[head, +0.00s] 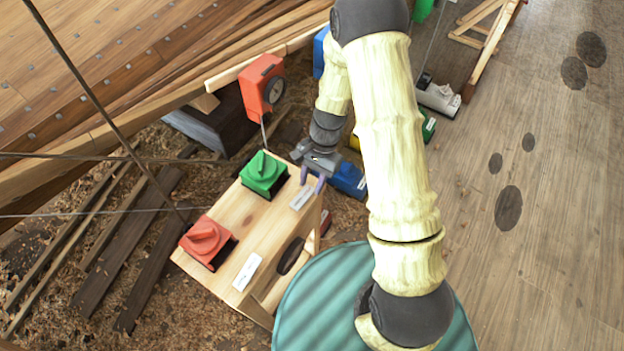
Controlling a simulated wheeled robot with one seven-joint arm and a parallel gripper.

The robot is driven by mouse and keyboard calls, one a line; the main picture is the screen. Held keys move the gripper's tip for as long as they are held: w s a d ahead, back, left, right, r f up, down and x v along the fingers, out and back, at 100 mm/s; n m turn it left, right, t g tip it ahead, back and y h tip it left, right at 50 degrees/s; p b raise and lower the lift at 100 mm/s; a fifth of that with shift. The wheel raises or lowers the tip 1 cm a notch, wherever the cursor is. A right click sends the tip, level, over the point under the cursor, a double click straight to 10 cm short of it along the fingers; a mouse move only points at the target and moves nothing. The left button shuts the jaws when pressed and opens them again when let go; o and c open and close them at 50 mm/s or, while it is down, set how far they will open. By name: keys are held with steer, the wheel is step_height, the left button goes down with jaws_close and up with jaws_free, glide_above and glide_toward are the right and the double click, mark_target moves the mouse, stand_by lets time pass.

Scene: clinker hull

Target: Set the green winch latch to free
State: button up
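The green winch latch (263,172) is a green block with a raised knob ridge on a dark base. It sits at the far end of the wooden stool top (238,222). The ridge runs roughly up and down in the picture, but its setting cannot be read. A white label (301,198) lies beside it on the right; its writing is too small to read. My gripper (313,182) has two purple fingertips spread apart with nothing seen between them. It is just right of the green latch, apart from it in the picture; its height is unclear.
A similar red latch (207,241) sits nearer on the stool with its own label (246,271). A red box with a dial (262,86) stands behind. A blue object (349,180) is right of my gripper.

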steer(key=c, duration=0.6)
steer(key=shift+o, duration=0.2)
steer(key=shift+r, duration=0.15)
steer(key=shift+s+a+r+t+h+p, duration=0.15)
steer(key=shift+r+t+h+p, duration=0.15)
steer(key=shift+t+h, duration=0.15)
steer(key=shift+s+a+r+t+h+p, duration=0.15)
steer(key=shift+t+h+p, duration=0.15)
steer(key=shift+t, duration=0.25)
steer(key=shift+s+a+r+t+h+p, duration=0.2)
steer(key=shift+t+h+p, duration=0.2)
steer(key=shift+t+h, duration=0.15)
steer(key=shift+s+a+r+t+h+p, duration=0.1)
steer(key=shift+s+r+t+h+p, duration=0.1)
steer(key=shift+t+h+p, duration=0.35)
steer(key=shift+t, duration=0.3)
steer(key=o, duration=1)
